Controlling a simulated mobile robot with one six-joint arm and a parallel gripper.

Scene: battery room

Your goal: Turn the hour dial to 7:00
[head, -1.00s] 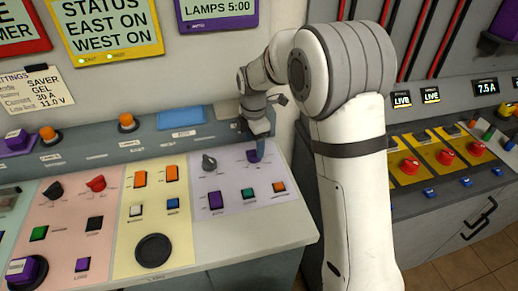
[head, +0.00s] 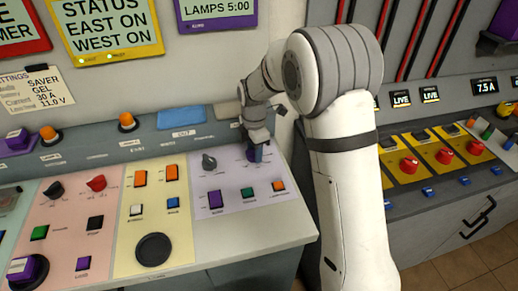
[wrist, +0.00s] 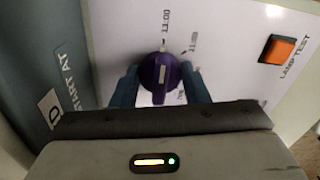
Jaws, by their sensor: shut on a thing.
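The hour dial is a purple round knob (wrist: 156,78) with a pale pointer stripe, on a lilac panel. In the head view the dial (head: 252,155) is at the panel's upper right, mostly hidden by my gripper. My gripper (wrist: 160,88) has its two blue fingers on either side of the knob and is shut on it. The stripe runs roughly up the wrist view toward a printed label that looks like 11:00. Another time label is to its right; others are hidden or too small to read. The purple-framed display (head: 217,10) reads LAMPS 5:00.
A grey knob (head: 209,161) is left of the dial. Purple, green and orange switches sit below, including the orange lamp test button (wrist: 283,49). A yellow-framed status display (head: 110,30) hangs on the wall. Red buttons (head: 409,166) are on the right console.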

